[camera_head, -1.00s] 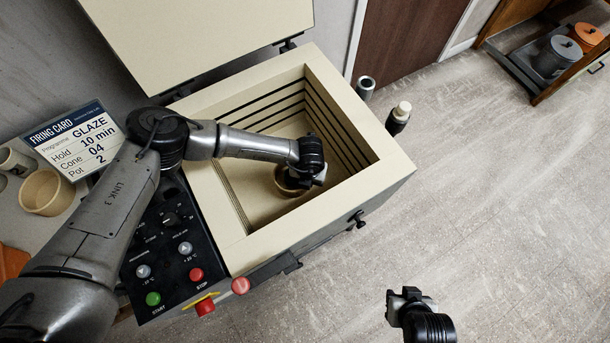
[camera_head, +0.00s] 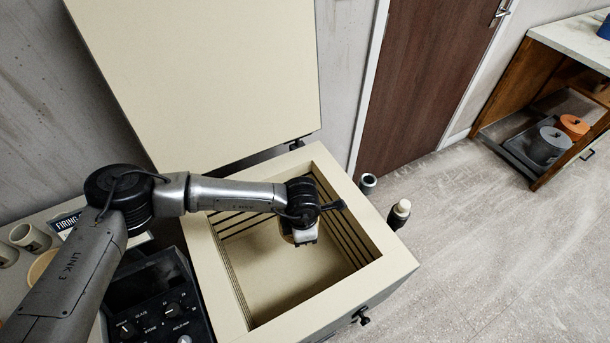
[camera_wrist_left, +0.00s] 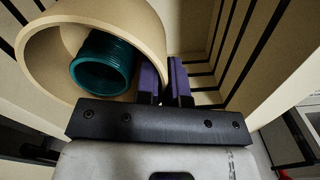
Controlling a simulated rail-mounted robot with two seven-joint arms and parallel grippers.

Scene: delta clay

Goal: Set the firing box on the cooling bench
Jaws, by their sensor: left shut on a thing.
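The firing box (camera_wrist_left: 40,62) is a round cream tub in the left wrist view, with a ribbed teal pot (camera_wrist_left: 103,64) inside it. My left gripper (camera_wrist_left: 166,82) is shut on the tub's wall. In the head view my left gripper (camera_head: 304,238) is within the open kiln (camera_head: 232,270), and it and my arm hide most of the tub. A white-topped bench (camera_head: 575,38) stands at the far right; I cannot tell whether it is the cooling bench. My right gripper is out of view.
The kiln lid (camera_head: 200,70) stands open behind. A dark control panel (camera_head: 150,295) and a shelf with mugs (camera_head: 30,238) lie to the left. A dark bottle with a cream top (camera_head: 399,214) stands right of the kiln. The floor (camera_head: 480,250) at right is clear.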

